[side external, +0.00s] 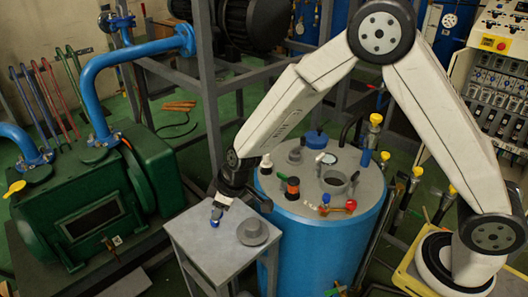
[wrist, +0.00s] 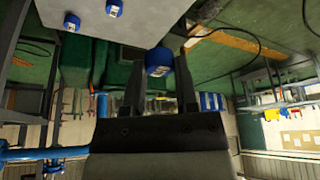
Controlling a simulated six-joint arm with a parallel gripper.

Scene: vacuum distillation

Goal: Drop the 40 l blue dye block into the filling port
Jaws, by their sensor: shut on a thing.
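Two more labelled blue blocks, one (wrist: 72,22) and another (wrist: 114,8), are on the grey tabletop. In the side view, a bit of blue (side external: 215,214) shows at my fingertips. The filling port (side external: 335,182) looks like the open round collar on the tank's top.
The grey table (side external: 190,240) carries a round grey lid-like piece (side external: 252,232) to the right of my gripper. Bottles, fittings and a red-handled valve (side external: 350,205) crowd the tank top around the port. A green pump (side external: 90,215) stands left and a grey frame post (side external: 208,90) rises behind.

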